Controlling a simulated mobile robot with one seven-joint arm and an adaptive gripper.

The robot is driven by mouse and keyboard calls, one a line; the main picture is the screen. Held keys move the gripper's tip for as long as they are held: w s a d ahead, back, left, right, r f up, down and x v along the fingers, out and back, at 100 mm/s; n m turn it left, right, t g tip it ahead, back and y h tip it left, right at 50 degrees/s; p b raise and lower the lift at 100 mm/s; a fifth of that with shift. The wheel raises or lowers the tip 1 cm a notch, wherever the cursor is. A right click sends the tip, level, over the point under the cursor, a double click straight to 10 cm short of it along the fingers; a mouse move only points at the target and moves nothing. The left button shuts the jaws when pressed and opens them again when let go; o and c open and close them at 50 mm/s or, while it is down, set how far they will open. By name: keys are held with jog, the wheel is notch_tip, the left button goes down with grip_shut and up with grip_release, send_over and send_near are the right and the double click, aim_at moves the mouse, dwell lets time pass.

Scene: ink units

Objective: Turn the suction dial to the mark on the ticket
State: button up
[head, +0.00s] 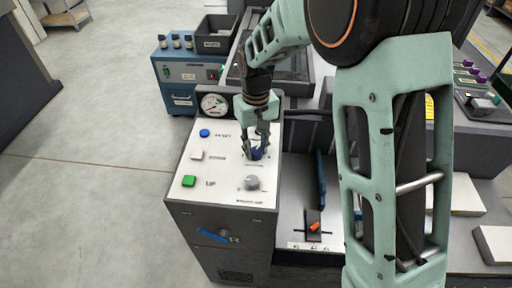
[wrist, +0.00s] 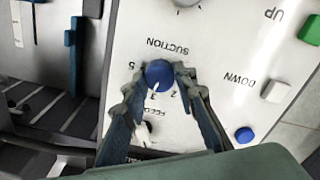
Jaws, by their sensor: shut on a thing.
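The suction dial is a round blue knob (wrist: 159,74) on the white control panel (head: 222,180). The word SUCTION is printed beside it in the wrist view, upside down, with numerals around the knob. In the head view the knob (head: 257,154) shows at the panel's right side. My gripper (wrist: 159,80) is shut on the blue knob, one finger on each side; it also shows in the head view (head: 257,151). The fingers hide part of the scale, and I cannot tell which numeral the knob points to. I cannot make out a ticket.
A grey knob (head: 253,183) sits nearer on the panel. Blue (head: 204,133), white (head: 197,155) and green (head: 188,181) buttons line its left side. A round gauge (head: 214,104) stands behind. An orange lever (head: 314,226) is at the right.

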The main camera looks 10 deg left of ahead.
aim_at(256, 150)
jog(key=m, duration=0.7)
jog(key=shift+r, duration=0.1)
jog(key=m, duration=0.4)
jog(key=shift+m, duration=0.4)
jog(key=shift+m+p, duration=0.4)
jog(key=shift+m, duration=1.3)
jog(key=o, duration=1.2)
jog(key=shift+c, duration=0.2)
notch_tip(256, 150, up, 12)
